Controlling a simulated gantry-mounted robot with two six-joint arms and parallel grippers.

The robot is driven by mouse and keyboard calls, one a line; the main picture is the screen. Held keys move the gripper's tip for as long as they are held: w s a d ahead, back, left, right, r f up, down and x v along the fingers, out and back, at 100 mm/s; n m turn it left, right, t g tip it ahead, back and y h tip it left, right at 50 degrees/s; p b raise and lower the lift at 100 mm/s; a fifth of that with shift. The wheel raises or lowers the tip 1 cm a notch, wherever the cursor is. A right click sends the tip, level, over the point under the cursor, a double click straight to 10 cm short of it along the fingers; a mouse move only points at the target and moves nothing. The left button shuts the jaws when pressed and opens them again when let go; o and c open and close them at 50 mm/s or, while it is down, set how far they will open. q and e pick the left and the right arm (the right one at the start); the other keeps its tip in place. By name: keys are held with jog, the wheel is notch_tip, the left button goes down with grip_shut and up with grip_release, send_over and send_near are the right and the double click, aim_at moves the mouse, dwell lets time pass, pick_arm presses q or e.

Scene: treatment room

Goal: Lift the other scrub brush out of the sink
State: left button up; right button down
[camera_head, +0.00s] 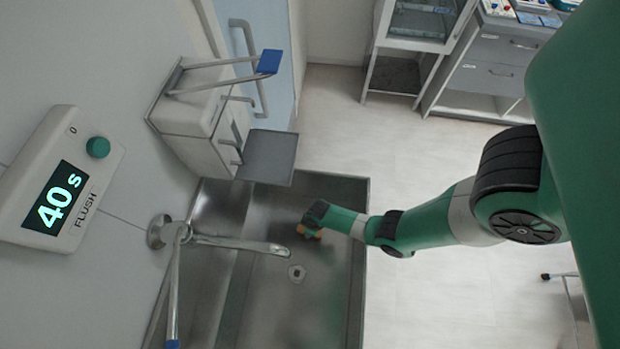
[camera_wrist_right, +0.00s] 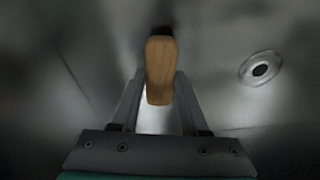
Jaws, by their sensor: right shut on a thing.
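A scrub brush with a wooden back (camera_wrist_right: 160,72) shows in the right wrist view, between the two fingers of my right gripper (camera_wrist_right: 158,90). The gripper is shut on it. Dark bristles show at its far end. In the head view my right gripper (camera_head: 312,222) is inside the steel sink (camera_head: 330,300), near its upper right side, and a small brown part of the brush (camera_head: 303,231) shows beside it. I cannot tell whether the brush touches the sink floor. My left gripper is not in view.
The drain (camera_head: 296,273) lies in the sink floor, below the gripper in the picture. A faucet spout (camera_head: 245,244) reaches over the sink from the left. A dispenser (camera_head: 215,120) with a grey tray (camera_head: 268,157) hangs at the sink's upper end. Open floor (camera_head: 420,150) lies to the right.

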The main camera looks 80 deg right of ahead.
jog(key=r+p, duration=0.1)
jog(key=r, duration=0.1)
jog(key=r+p, duration=0.2)
jog(key=shift+s+a, duration=0.1)
jog(key=shift+a, duration=0.1)
jog(key=s+a+r+p, duration=0.2)
jog(key=a+r+p, duration=0.2)
jog(key=a, duration=0.2)
jog(key=s+a+r+p, duration=0.3)
jog(key=a+r+p, duration=0.1)
jog(key=a, duration=0.2)
jog(key=shift+s+a+p, duration=0.2)
jog(key=shift+s+p, duration=0.05)
jog(key=shift+p, duration=0.1)
